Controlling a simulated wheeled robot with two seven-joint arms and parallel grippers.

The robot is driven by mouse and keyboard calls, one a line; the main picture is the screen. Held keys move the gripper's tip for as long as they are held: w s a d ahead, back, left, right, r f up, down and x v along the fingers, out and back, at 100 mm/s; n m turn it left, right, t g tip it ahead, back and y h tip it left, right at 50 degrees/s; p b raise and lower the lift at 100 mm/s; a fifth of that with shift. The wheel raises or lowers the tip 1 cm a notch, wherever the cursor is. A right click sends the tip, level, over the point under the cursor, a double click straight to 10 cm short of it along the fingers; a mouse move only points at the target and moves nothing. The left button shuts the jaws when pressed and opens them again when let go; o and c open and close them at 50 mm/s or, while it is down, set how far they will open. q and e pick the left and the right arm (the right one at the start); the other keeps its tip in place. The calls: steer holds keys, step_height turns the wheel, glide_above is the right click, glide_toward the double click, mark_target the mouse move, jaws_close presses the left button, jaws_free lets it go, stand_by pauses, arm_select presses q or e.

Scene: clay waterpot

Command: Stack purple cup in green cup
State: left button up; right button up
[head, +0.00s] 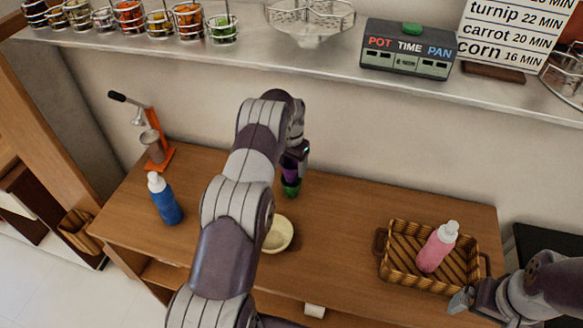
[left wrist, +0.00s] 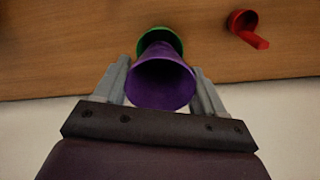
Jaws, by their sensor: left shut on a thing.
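My left gripper (left wrist: 162,95) is shut on the purple cup (left wrist: 160,84), with a finger on each side of it. The wide mouth of the purple cup faces the wrist camera. The green cup (left wrist: 161,36) shows beyond its narrow end. In the head view the purple cup (head: 290,173) is directly above the green cup (head: 291,188), which stands on the wooden counter (head: 350,220). The two overlap in view, and I cannot tell how far the purple cup's bottom is inside the green one. My right gripper (head: 462,300) is at the lower right, near the basket.
A cream bowl (head: 279,234) sits in front of the cups, partly behind my left arm. A red handled thing (left wrist: 245,26) lies near the green cup. A blue bottle (head: 165,199) and an orange press (head: 155,150) stand left. A basket (head: 398,228) holds a pink bottle (head: 437,247).

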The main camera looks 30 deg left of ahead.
mark_target(291, 173)
arm_select(q)
step_height(291, 173, down, 3)
steer(key=shift+s+r+p, duration=0.1)
steer(key=shift+r+p, duration=0.1)
steer(key=shift+p, duration=0.35)
steer(key=shift+f, duration=0.3)
steer(key=shift+f+b, duration=0.2)
steer(key=shift+b, duration=0.25)
steer(key=shift+f+b, duration=0.4)
steer(key=shift+b, duration=0.1)
steer(key=o, duration=1)
arm_select(e)
steer(key=shift+r, duration=0.1)
arm_select(q)
steer(key=shift+r, duration=0.15)
arm_select(e)
steer(key=shift+r, duration=0.1)
